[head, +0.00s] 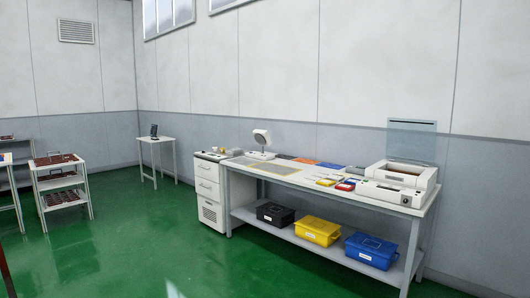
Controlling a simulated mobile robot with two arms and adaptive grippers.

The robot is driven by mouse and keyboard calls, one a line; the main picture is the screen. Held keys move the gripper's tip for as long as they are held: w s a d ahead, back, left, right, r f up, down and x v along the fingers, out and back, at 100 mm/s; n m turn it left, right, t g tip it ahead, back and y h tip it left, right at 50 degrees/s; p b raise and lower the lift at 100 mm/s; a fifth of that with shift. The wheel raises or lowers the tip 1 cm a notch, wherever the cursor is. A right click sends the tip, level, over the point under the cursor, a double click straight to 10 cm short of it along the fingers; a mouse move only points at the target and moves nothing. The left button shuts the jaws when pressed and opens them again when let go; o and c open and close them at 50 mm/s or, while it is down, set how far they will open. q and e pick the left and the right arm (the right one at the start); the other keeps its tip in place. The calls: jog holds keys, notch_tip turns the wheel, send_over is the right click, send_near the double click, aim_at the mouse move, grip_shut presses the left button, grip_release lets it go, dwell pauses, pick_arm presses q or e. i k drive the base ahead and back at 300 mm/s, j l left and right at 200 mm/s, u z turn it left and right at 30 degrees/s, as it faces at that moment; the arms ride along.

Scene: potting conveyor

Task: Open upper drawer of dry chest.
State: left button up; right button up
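A white drawer cabinet (194,180), which looks like the dry chest, stands on the floor at the left end of the long workbench. Its upper drawer (207,171) appears closed, flush with the drawer below (208,188). A dark vented panel (209,213) sits at the bottom of its front. Small items lie on its top, too small to make out. The cabinet is some distance away from me. Neither of my grippers is in view.
The workbench (330,195) runs along the right wall, with black (275,214), yellow (317,231) and blue (371,250) boxes on its lower shelf. A small table (155,139) stands behind the cabinet, and a tray cart (60,183) at left. Green floor (150,250) is clear before the cabinet.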

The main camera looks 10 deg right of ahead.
aim_at(219, 167)
jog(key=i+z, duration=0.15)
jog(key=i, duration=3.55)
jog(key=i+u, duration=0.1)
jog(key=i, duration=0.55)
jog(key=i+l+u, duration=0.1)
jog(key=i, duration=0.5)
jog(key=i+l+u, duration=0.1)
jog(key=i, duration=0.55)
jog(key=i+l+u, duration=0.1)
jog(key=i, duration=0.5)
jog(key=l, duration=0.1)
